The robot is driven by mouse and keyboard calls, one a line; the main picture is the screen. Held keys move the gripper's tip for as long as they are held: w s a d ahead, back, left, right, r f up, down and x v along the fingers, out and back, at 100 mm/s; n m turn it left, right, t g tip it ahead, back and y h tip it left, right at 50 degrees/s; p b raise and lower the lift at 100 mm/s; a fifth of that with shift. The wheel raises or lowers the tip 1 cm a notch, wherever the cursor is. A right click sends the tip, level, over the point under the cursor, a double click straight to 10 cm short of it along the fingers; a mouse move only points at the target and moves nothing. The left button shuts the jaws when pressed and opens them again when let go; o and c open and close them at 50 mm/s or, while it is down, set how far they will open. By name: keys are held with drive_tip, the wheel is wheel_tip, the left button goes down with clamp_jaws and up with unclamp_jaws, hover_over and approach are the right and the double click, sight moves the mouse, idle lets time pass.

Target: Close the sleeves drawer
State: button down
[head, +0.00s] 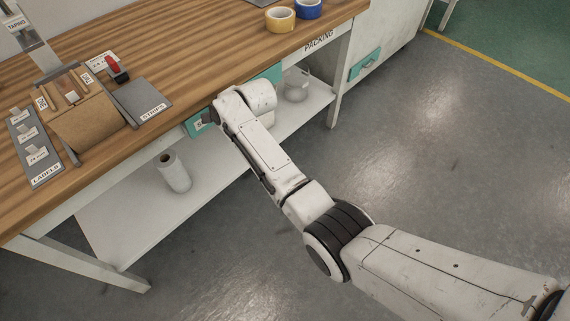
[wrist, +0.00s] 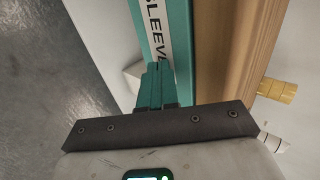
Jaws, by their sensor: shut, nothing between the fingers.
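The sleeves drawer is a teal front under the table's front edge. In the head view its ends (head: 269,74) show on both sides of my wrist, and the middle is hidden. In the wrist view the teal front (wrist: 143,20) carries a white label reading "SLEEVE", cut off by my fingers. My gripper (wrist: 156,68) is shut and empty, its fingertips at the drawer front beside the label. I cannot tell whether they touch it. In the head view my fingers are hidden behind my wrist. How far the drawer stands out is not clear.
The wooden tabletop (head: 190,62) lies just above the drawer, with yellow tape (head: 280,20) and blue tape (head: 308,9) at the back right. A lower shelf (head: 130,222) holds a white roll (head: 173,172). Another teal drawer (head: 364,64) is at the right. Floor in front is clear.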

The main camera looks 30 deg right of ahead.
drive_tip(key=shift+w+a+r+b, duration=0.1)
drive_tip(key=shift+w+a+b, duration=0.05)
drive_tip(key=shift+w, duration=0.35)
drive_tip(key=shift+w+a+r+b, duration=0.1)
drive_tip(key=shift+w+a+b, duration=0.05)
drive_tip(key=shift+w, duration=0.35)
drive_tip(key=shift+r, duration=0.1)
